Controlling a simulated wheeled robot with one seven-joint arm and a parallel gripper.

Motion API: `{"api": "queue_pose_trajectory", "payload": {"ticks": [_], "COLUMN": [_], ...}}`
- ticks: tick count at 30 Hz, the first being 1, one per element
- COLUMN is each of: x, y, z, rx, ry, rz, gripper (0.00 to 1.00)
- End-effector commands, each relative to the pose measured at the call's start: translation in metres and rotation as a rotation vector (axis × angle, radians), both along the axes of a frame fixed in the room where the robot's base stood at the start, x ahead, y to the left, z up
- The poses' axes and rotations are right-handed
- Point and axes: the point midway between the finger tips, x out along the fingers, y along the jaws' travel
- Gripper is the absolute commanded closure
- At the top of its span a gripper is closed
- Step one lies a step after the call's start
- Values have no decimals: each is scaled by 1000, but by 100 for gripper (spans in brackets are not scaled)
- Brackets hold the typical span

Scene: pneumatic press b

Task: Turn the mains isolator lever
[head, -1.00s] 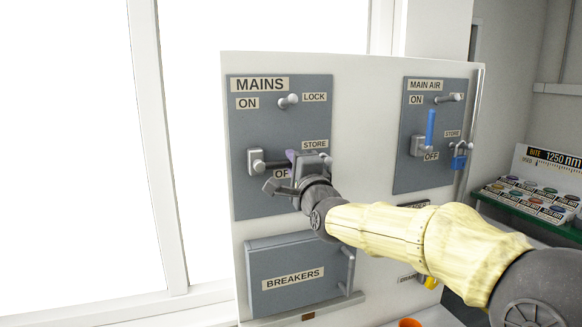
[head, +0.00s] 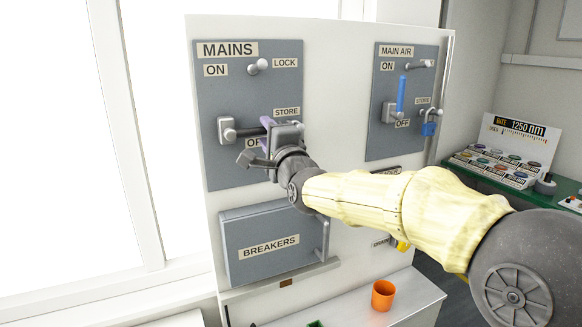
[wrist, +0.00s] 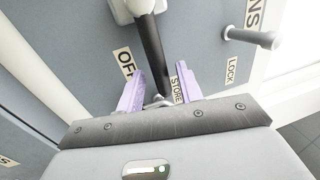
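The mains isolator lever is a dark bar on a grey hub (head: 227,130) on the MAINS panel (head: 215,165). It points right, about level, just above the OFF label. In the wrist view the dark lever (wrist: 151,45) runs from its pale hub down between the purple fingers. My gripper (wrist: 160,88) has its fingers apart, one on each side of the lever, with a gap showing on both sides. In the head view my gripper (head: 267,138) covers the lever's free end and part of the OFF label.
A LOCK peg (head: 258,66) sticks out above the lever. The MAIN AIR panel (head: 405,140), with a blue lever (head: 401,94) and blue padlock (head: 429,128), is to the right. The BREAKERS box (head: 270,245) is below. An orange cup (head: 383,294) stands on the ledge.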

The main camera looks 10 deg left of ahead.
Motion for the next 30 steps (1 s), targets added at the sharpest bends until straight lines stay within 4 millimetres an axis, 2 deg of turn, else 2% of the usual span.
{"api": "queue_pose_trajectory", "payload": {"ticks": [30], "x": [-119], "y": [-78], "z": [-30], "rx": [-4], "ry": [1], "rz": [-2], "gripper": [64]}}
